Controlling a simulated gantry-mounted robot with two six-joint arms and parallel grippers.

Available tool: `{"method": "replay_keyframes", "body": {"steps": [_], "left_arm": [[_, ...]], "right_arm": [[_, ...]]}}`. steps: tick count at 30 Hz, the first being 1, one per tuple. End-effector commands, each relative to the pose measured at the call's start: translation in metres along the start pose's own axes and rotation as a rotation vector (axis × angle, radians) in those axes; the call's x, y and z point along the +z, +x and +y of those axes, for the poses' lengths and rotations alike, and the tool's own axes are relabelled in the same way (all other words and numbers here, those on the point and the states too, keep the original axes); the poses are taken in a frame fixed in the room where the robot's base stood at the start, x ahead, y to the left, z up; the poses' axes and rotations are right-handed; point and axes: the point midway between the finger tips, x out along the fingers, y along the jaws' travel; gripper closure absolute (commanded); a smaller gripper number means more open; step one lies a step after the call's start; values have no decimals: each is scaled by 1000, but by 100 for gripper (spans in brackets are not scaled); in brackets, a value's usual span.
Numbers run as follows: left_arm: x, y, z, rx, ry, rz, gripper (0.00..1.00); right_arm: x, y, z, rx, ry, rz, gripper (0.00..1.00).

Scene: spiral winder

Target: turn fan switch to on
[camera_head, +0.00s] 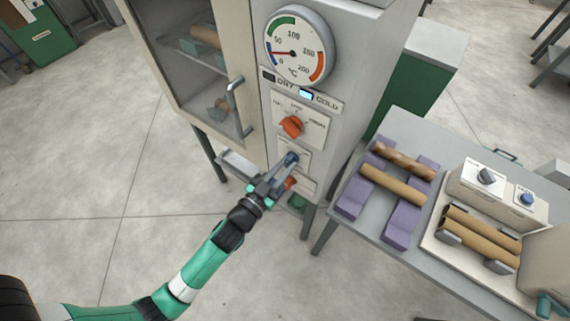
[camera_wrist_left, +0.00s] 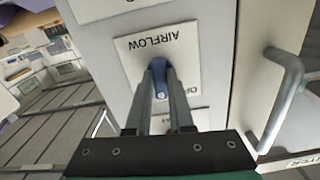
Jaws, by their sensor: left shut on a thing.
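The oven-like cabinet (camera_head: 345,95) has a front panel with a round temperature dial, an orange knob (camera_head: 291,126) and, below it, a small blue switch (camera_head: 291,158). In the left wrist view the blue switch (camera_wrist_left: 158,78) sits on a white plate marked AIRFLOW (camera_wrist_left: 190,55), which appears upside down. My left gripper (camera_head: 285,164) reaches up to the panel from the lower left. Its two fingers (camera_wrist_left: 161,70) are closed on the blue switch, one on each side. The fingers hide part of the switch and its lower lettering. My right gripper is not in view.
An orange-red control (camera_head: 290,183) lies just below the blue switch. The cabinet's glass door with a metal handle (camera_head: 235,100) is beside the panel; the handle (camera_wrist_left: 287,95) is right of my fingers in the wrist view. A table (camera_head: 400,130) with cardboard tubes stands at right.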

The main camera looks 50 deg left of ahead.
Motion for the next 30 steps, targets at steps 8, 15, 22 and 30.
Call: {"method": "replay_keyframes", "body": {"steps": [8, 15, 22, 30], "left_arm": [[-2, 0, -1, 0, 257, 2, 100], [-2, 0, -1, 0, 438, 1, 100], [-2, 0, -1, 0, 546, 2, 100], [-1, 0, -1, 0, 595, 3, 100]], "right_arm": [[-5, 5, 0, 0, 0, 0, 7], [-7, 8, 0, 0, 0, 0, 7], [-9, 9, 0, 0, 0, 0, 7], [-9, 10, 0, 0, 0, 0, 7]]}}
